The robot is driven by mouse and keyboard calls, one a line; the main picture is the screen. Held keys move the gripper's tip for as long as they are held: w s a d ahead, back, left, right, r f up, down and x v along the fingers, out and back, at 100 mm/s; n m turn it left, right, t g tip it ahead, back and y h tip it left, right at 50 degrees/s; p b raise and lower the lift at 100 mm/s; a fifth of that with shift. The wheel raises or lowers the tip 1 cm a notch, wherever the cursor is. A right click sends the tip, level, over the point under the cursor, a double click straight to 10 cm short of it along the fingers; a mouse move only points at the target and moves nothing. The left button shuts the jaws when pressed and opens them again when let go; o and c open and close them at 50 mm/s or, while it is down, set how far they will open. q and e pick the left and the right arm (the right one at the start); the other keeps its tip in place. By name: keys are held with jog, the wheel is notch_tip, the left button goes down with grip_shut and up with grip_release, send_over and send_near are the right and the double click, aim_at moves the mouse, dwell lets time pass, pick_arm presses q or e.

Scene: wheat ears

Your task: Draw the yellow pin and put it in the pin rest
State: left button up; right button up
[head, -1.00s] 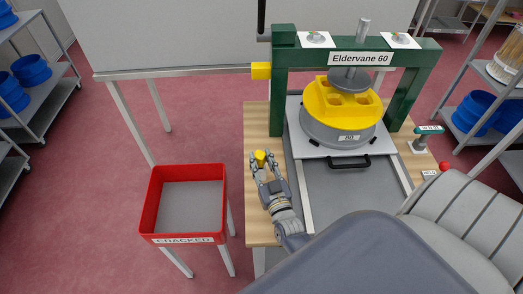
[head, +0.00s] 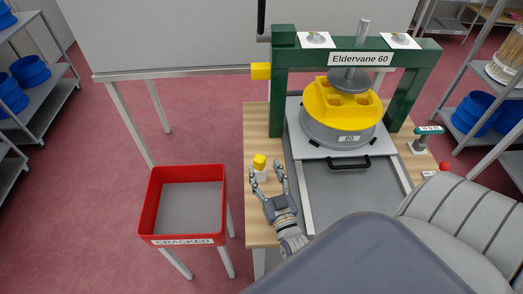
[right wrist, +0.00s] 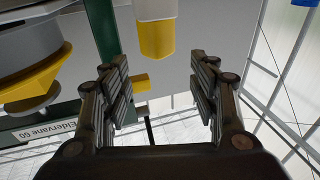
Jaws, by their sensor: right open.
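A yellow piece that looks like the pin (head: 259,160) stands upright on a small white holder (head: 261,174), which looks like the pin rest, at the left edge of the wooden table. In the right wrist view, which is upside down, the yellow piece (right wrist: 156,40) and white holder (right wrist: 156,9) show ahead of the fingers. My right gripper (head: 267,174) is open and empty, just on the near side of the holder, its fingers apart from the yellow piece. Another yellow block (head: 261,71) juts from the left side of the green press frame. My left gripper is out of view.
The green press (head: 281,85) holds a grey drum (head: 338,133) with a yellow top on a plate with a black handle (head: 349,162). A red tray marked CRACKED (head: 182,168) stands left of the table. A small teal-topped tool (head: 429,130) stands at right.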

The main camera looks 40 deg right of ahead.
jog(key=v, duration=0.3)
jog(key=f+v, duration=0.1)
jog(key=v, duration=0.3)
jog(key=shift+s+a+f, duration=0.15)
jog(key=shift+s+f, duration=0.05)
jog(key=shift+f, duration=0.05)
jog(key=shift+s+r, duration=0.2)
jog(key=shift+s, duration=0.05)
jog(key=shift+r, duration=0.1)
jog(key=shift+w+r, duration=0.1)
jog(key=shift+w, duration=0.1)
jog(key=shift+s, duration=0.1)
